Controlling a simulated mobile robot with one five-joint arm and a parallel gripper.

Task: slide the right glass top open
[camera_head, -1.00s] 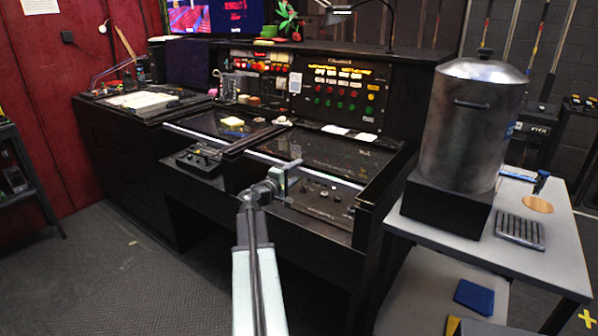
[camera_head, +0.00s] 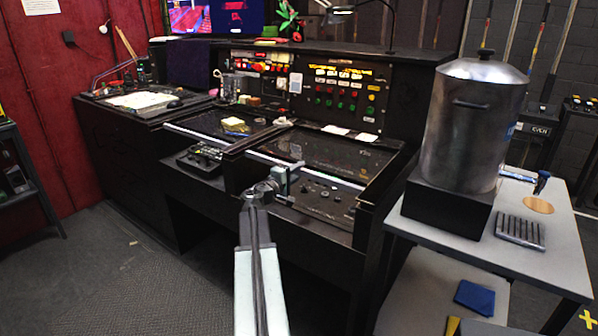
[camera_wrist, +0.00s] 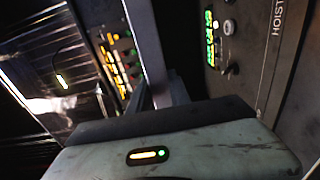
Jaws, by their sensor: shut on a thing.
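The right glass top (camera_head: 335,158) is a dark, glossy pane in the right half of the black console, with a bright strip along its front edge. My gripper (camera_head: 287,183) is at this front edge, left of its middle. In the wrist view my gripper (camera_wrist: 155,98) is shut at the pale front rail (camera_wrist: 146,45) of the glass top. The glass (camera_wrist: 60,75) lies left of the rail. The exact contact is partly hidden behind the gripper body.
Knobs and lit buttons (camera_head: 325,195) sit on the panel in front of the glass. A metal pot (camera_head: 473,125) stands on a black box on the side table (camera_head: 425,235) at right.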

